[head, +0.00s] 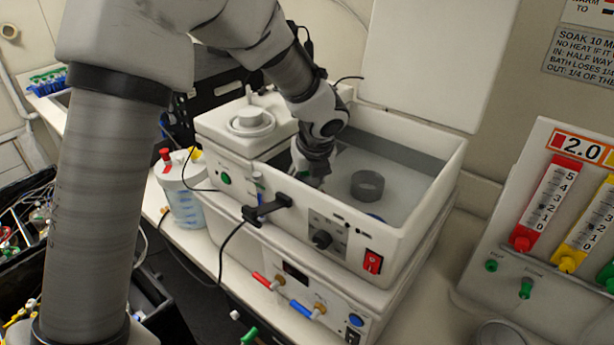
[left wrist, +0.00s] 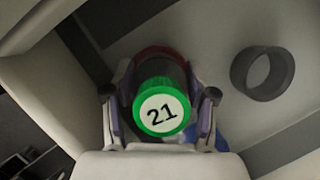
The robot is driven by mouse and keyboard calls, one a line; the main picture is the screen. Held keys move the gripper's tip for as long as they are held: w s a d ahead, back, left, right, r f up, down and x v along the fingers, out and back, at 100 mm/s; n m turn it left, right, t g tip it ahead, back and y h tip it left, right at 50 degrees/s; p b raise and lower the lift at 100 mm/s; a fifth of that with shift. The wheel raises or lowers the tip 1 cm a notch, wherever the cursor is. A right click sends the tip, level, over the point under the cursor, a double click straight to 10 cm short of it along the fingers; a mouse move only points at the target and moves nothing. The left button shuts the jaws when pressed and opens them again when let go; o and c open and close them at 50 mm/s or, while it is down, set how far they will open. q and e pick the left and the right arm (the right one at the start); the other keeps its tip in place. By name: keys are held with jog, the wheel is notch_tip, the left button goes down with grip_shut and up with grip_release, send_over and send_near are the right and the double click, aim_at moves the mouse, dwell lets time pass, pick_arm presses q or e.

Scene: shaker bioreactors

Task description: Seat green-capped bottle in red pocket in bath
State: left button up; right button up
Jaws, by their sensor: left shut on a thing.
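The green-capped bottle (left wrist: 162,107), marked 21, is between the fingers of my left gripper (left wrist: 160,108), which is shut on it. In the head view my left gripper (head: 314,170) reaches down into the white water bath (head: 452,160) near its left end and hides most of the bottle. A dark red rim, the red pocket (left wrist: 152,50), shows just behind the bottle in the left wrist view. The bottle covers most of that pocket, so I cannot tell whether its base is inside it. My right gripper is not in view.
A grey ring pocket (head: 367,186) stands right of the gripper on the bath floor. A blue pocket (left wrist: 221,141) is partly hidden by a finger. The bath's raised walls and upright lid (head: 425,60) surround the space. A lidded jug (head: 182,195) stands left of the bath.

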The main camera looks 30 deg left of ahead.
pick_arm(q)
jog(key=shift+f+b, duration=0.55)
jog(key=shift+f, duration=0.35)
jog(key=shift+s+f, duration=0.1)
jog(key=shift+s, duration=0.05)
jog(key=o, duration=1.4)
jog(key=shift+f, duration=0.1)
notch_tip(320, 180, up, 10)
jog(key=shift+r, duration=0.1)
jog(key=shift+w, duration=0.2)
